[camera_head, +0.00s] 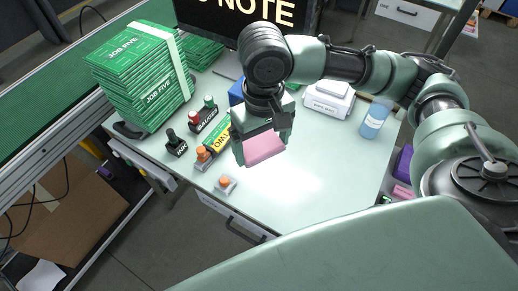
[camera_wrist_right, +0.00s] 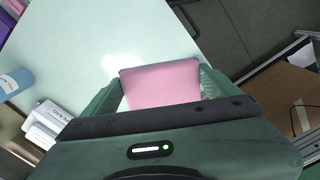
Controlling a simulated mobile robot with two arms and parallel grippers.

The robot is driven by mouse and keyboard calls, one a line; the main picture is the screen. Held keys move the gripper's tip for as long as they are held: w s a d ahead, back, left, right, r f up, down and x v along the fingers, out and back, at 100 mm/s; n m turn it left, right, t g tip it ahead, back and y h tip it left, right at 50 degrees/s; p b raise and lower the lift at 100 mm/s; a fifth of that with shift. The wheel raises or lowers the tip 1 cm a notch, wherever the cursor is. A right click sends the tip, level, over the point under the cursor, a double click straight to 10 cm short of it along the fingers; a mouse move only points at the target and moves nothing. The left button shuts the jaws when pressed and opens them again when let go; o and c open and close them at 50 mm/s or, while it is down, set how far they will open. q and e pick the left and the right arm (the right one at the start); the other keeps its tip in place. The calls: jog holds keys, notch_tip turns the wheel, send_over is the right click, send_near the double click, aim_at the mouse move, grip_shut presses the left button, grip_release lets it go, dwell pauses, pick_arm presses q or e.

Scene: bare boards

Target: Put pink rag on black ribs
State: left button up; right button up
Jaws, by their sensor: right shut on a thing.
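The pink rag (camera_head: 264,149) is a flat, folded block held in my right gripper (camera_head: 262,140) above the light table. In the right wrist view the rag (camera_wrist_right: 162,88) sits between the two green fingers of the right gripper (camera_wrist_right: 160,90), which are shut on it. The rag is over the bare middle of the table, and I cannot tell its exact height. I cannot make out the black ribs for certain in either view. My left gripper is not in view.
The table's front middle is clear.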

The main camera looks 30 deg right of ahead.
aim_at(257, 138)
jog(key=shift+r, duration=0.15)
jog(key=shift+w+r+n, duration=0.1)
jog(key=shift+w+n, duration=0.8)
jog(key=shift+n, duration=0.1)
jog(key=n, duration=0.1)
jog(key=w+n+p, duration=0.1)
jog(key=shift+d+r+n, duration=0.15)
jog(key=shift+r+n, duration=0.15)
jog(key=w+d+r+n+p, duration=0.1)
jog(key=w+d+n+p, duration=0.35)
jog(key=n, duration=0.95)
jog(key=w+d+r+n+p, duration=0.1)
jog(key=w+n, duration=0.6)
jog(key=n, duration=0.7)
notch_tip(257, 138, down, 20)
jog(key=p, duration=0.4)
jog(key=shift+s+d+r, duration=0.1)
jog(key=shift+s, duration=0.05)
